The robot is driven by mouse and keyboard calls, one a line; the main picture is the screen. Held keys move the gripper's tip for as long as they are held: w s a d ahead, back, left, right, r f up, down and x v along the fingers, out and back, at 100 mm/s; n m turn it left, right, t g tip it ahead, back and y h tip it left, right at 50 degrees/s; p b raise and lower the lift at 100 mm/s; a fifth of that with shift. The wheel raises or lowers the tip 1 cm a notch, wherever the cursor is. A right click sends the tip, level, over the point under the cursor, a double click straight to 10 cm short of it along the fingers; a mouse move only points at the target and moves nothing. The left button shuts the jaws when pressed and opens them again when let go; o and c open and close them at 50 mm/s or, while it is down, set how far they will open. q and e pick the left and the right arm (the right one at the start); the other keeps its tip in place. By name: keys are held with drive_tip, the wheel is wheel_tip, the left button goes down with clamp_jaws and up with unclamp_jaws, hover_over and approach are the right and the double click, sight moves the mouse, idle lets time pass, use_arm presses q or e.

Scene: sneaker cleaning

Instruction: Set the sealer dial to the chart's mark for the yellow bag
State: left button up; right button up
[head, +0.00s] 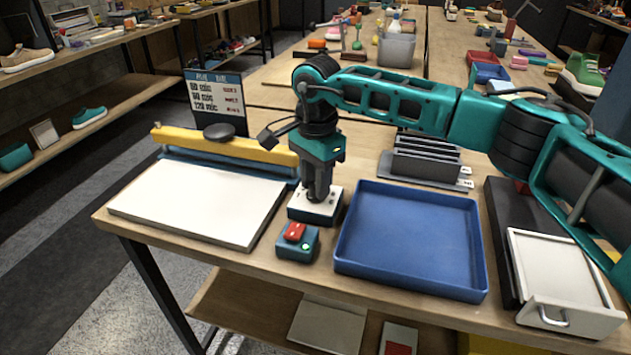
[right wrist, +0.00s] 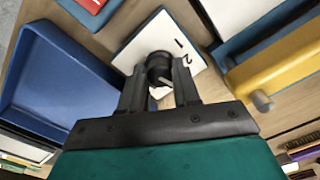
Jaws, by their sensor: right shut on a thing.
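The sealer dial's box has a white face (head: 329,209) with a dark base, standing between the sealer and a blue tray. In the right wrist view the white dial plate (right wrist: 179,28) shows the marks 1 and 2, and a dark round knob (right wrist: 159,69) with a pale pointer line. My right gripper (head: 317,196) points straight down and is shut on the knob; the fingers hide part of it. The sealer has a yellow arm (head: 225,145). A dark chart (head: 216,102) behind it lists several thicknesses in mic; its red marks are too small to read. I see no yellow bag. My left gripper is not in view.
A white board (head: 200,203) lies before the sealer. A small box with a red switch (head: 295,232) and green light is in front of the dial. The blue tray (head: 410,240) is empty. A dark slotted rack (head: 425,157) and a white drawer unit (head: 560,280) stand right.

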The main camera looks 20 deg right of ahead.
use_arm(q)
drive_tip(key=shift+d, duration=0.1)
use_arm(e)
drive_tip(key=shift+n, duration=0.6)
drive_tip(key=o, duration=1.1)
drive_tip(key=shift+c, duration=0.2)
drive_tip(key=shift+r, duration=0.15)
use_arm(q)
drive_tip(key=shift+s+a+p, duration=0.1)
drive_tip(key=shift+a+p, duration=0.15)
drive_tip(key=shift+p, duration=0.1)
use_arm(e)
wheel_tip(320, 180, up, 13)
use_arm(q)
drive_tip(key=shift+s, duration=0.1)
use_arm(e)
drive_tip(key=shift+s+f, duration=0.15)
drive_tip(key=shift+f, duration=0.1)
